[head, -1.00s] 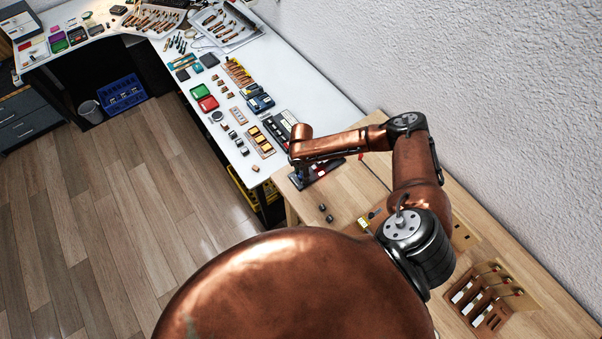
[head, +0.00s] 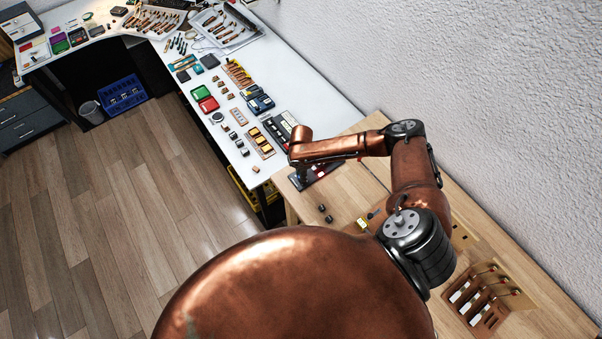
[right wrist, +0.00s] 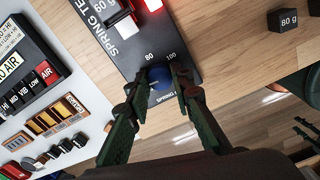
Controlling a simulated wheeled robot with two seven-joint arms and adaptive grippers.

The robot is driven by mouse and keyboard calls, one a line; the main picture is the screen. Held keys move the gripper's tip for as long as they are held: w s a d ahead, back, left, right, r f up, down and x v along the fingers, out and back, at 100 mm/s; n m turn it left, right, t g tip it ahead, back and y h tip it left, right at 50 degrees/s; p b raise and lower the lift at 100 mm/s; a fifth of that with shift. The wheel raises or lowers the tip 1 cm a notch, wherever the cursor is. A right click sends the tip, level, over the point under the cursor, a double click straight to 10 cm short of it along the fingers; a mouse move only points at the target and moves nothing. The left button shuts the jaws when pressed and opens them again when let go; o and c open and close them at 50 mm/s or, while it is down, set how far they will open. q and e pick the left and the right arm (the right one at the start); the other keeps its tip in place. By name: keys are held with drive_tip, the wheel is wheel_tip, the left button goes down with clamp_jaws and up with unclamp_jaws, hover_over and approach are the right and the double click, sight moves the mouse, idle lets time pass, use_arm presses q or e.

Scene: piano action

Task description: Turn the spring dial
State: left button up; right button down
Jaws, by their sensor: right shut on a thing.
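The blue spring dial (right wrist: 159,77) sits on a dark panel (right wrist: 186,50) lettered "SPRING TE…", with the marks 80 and 100 above the dial. My right gripper (right wrist: 160,84) is shut on the dial, one finger on each side of it. The fingers hide part of the dial's sides and some lettering below. In the head view the panel (head: 322,174) lies near the wooden bench's left end, with my right gripper (head: 303,173) over it. My wrist covers the dial there. My left gripper is out of view.
A black 80 g block (right wrist: 287,19) stands on the wooden bench (right wrist: 230,45). A red-lit part (right wrist: 153,5) and a white block (right wrist: 130,25) are on the panel's upper part. A white table (head: 325,92) with several small parts adjoins. A slotted wooden rack (head: 490,318) stands at right.

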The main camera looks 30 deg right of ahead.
drive_tip(key=shift+m, duration=0.5)
drive_tip(key=c, duration=1.7)
unclamp_jaws()
wheel_tip(320, 180, up, 12)
drive_tip(key=shift+r, duration=0.1)
